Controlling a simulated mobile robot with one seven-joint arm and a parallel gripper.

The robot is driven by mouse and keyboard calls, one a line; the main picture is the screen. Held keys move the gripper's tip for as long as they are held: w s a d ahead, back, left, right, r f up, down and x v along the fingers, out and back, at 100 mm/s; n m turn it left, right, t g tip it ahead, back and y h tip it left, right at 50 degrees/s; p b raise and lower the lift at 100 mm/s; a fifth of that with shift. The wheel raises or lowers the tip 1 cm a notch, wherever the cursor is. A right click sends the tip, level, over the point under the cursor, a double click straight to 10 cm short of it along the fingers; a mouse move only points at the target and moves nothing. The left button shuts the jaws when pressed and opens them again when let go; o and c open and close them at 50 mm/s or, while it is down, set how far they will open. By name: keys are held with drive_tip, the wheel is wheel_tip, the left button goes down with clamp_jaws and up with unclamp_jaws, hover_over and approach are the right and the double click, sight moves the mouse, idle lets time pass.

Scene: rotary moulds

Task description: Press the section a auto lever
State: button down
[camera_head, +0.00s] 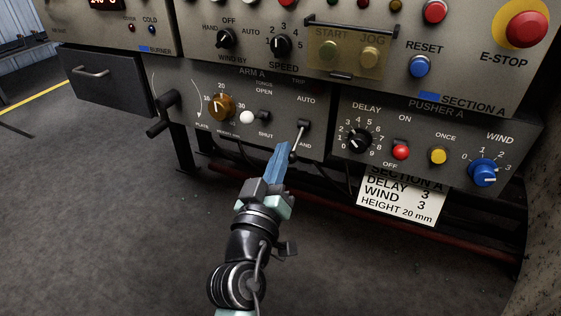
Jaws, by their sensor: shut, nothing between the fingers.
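The auto lever (299,138) is a thin metal lever with a dark pivot, on the ARM A panel (180,80) below the word AUTO. It tilts down and slightly left, towards a partly covered label ending in "AND". Its dark knob is at the lower end. My gripper (284,147) has blue fingers and is shut and empty. Its tips are just left of the lever's knob, overlapping it closely in the view. I cannot tell whether they touch it.
To the right is the PUSHER A panel with a delay dial (357,139), a red button (401,152), a yellow button (438,155) and a blue wind knob (483,172). A paper card (400,198) hangs below it. An orange dial (221,107) and a white knob (247,117) are left of the lever.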

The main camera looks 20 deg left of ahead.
drive_tip(key=shift+f+b, duration=0.35)
drive_tip(key=shift+f, duration=0.15)
drive_tip(key=shift+w, duration=0.1)
